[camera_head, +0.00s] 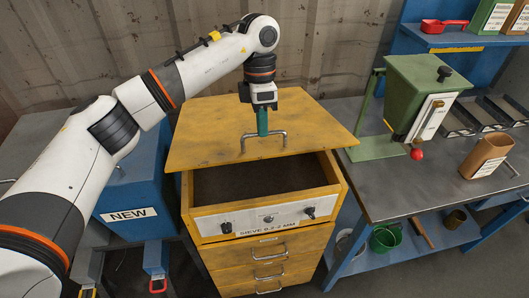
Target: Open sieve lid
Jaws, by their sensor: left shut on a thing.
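The yellow sieve lid (205,135) is a flat board with a metal bar handle (280,134). It sits at the back of the yellow sieve cabinet labelled "SIEVE 0.2-2 MM" (325,203). The front of the sieve box is uncovered, and its dark interior (245,182) shows. Whether the lid touches the box behind cannot be told. My left gripper (262,131) comes down from above and is shut on the lid handle near its middle. My right gripper is not in view.
A blue box labelled "NEW" (158,207) stands on the left. On the right, a metal worktable (408,190) carries a green hopper (412,75), a brown container (486,156) and metal trays (490,112). A corrugated wall (120,40) is behind. Drawers are below the sieve box.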

